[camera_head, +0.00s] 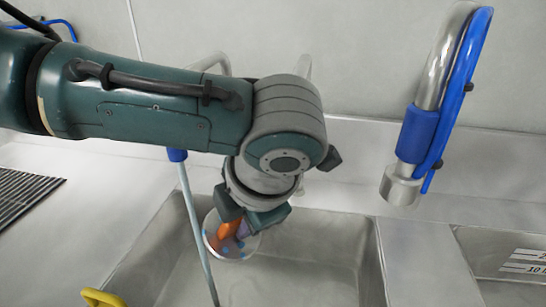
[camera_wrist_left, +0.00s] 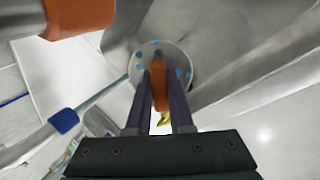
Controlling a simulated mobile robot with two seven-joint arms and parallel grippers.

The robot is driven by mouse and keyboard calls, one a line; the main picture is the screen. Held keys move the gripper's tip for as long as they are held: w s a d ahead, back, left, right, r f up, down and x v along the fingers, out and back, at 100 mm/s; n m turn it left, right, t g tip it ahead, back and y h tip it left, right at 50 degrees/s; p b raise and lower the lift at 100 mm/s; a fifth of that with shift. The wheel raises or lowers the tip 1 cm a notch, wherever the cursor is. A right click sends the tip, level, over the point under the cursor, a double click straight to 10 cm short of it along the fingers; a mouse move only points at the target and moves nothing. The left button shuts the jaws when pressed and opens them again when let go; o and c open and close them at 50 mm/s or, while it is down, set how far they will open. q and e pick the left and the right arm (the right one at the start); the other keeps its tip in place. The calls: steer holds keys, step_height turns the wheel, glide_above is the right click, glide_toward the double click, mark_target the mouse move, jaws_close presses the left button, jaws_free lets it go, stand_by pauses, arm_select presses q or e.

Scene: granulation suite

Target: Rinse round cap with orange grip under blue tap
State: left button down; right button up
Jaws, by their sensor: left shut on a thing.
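My left gripper (camera_head: 240,222) is shut on the orange grip of the round cap (camera_head: 214,245) and holds it over the sink. The cap is a pale disc with several blue spots on its face, also seen in the left wrist view (camera_wrist_left: 146,60). The orange grip (camera_wrist_left: 159,84) is between the two fingers (camera_wrist_left: 160,100). The blue-collared tap (camera_head: 177,155) is partly hidden behind my arm. A thin pale-blue stream runs down from it, passing close to the cap's left edge; I cannot tell whether it touches the cap. The tap's blue collar (camera_wrist_left: 64,121) shows at lower left.
An orange-collared tap (camera_wrist_left: 78,16) is close to the cap in the left wrist view. The steel sink (camera_head: 310,255) lies below. A thick steel spout with blue hose (camera_head: 410,140) stands at right. A yellow item (camera_head: 100,298) sits at the sink's front left; a grate (camera_head: 25,193) lies left.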

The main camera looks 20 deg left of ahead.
arm_select(q)
steer(key=s+d+r+p, duration=0.1)
steer(key=d+r+p, duration=0.3)
steer(key=shift+d+p, duration=0.3)
steer(key=shift+d, duration=0.1)
steer(key=shift+s, duration=0.1)
stand_by(0.4)
